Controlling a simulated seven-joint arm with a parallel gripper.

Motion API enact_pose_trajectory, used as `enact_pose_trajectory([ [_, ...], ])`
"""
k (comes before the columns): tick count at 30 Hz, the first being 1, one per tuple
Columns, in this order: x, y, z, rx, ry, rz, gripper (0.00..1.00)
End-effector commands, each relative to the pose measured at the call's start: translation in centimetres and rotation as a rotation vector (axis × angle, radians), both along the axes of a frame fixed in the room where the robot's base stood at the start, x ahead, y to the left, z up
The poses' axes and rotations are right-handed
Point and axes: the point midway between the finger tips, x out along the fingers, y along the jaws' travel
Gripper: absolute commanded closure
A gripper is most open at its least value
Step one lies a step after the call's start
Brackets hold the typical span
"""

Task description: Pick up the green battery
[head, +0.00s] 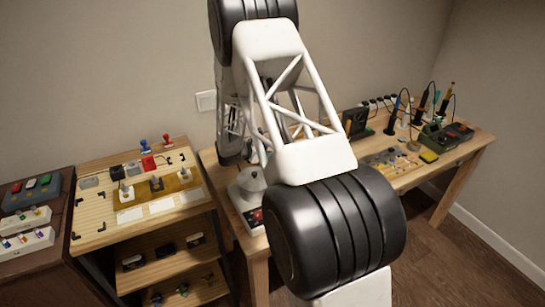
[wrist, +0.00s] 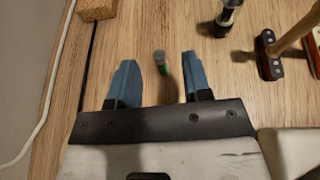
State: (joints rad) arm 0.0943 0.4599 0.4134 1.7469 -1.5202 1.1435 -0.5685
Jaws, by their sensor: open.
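A small green battery (wrist: 162,67) with a grey end stands out against the wooden tabletop in the wrist view. It appears between the two blue fingers of my gripper (wrist: 160,58), closer to the right finger's side than the table edge. The fingers are open, with a visible gap on both sides of the battery. I cannot tell how far the fingertips are above the table. In the head view my own arm fills the middle and hides the gripper and battery.
In the wrist view, a cork-like block (wrist: 97,9) lies at upper left and a dark cylindrical tool (wrist: 228,17) at upper right. A black pickup-like piece (wrist: 269,56) lies right. The workbench (head: 462,165) is cluttered; a wooden shelf unit (head: 97,240) stands left.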

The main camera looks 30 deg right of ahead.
Motion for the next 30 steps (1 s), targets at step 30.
enact_pose_trajectory([
  [30, 0.5, -4.9, -2.0, 0.000, 0.000, 0.000, 0.55],
])
